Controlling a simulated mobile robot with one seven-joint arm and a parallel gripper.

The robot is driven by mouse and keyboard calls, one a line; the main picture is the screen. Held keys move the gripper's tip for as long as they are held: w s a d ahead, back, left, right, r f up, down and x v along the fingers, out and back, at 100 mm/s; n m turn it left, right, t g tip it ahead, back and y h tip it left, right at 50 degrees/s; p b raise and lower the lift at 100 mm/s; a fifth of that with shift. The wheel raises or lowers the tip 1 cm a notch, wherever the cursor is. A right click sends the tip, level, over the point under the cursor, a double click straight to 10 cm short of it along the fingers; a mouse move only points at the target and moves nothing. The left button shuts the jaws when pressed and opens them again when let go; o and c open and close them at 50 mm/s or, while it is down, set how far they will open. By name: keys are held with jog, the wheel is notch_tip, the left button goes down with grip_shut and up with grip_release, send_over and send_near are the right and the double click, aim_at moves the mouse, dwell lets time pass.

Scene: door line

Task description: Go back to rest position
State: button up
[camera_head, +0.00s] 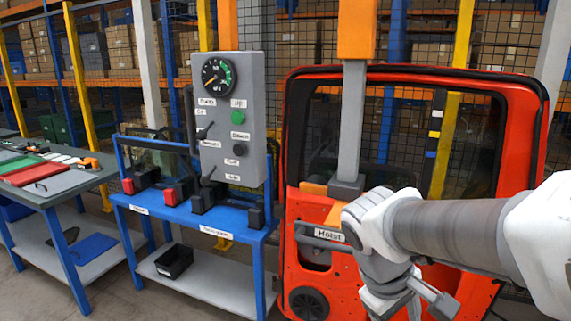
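My arm comes in from the right edge and bends down in front of the red door (535,130). My gripper (412,305) points downward at the bottom edge of the picture, in front of the door's lower part. Its fingertips are cut off by the frame, so I cannot tell whether it is open or shut. I see nothing held. The door hangs upright below an orange and grey hoist column (352,110). A bar labelled "Hoist" (325,234) sits left of my wrist.
A grey control panel (252,120) with a gauge and a green button stands left of the door. A blue rack (190,215) holds black and red parts, with a black bin (174,261) on its lower shelf. A workbench (60,190) stands at far left. Mesh fencing closes the back.

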jog(key=s+a+r+m+t+y, duration=0.4)
jog(key=s+r+m, duration=0.1)
jog(key=s, duration=0.1)
jog(key=shift+t+p, duration=0.3)
jog(key=shift+p, duration=0.05)
jog(key=shift+r, duration=0.1)
dwell(1.2)
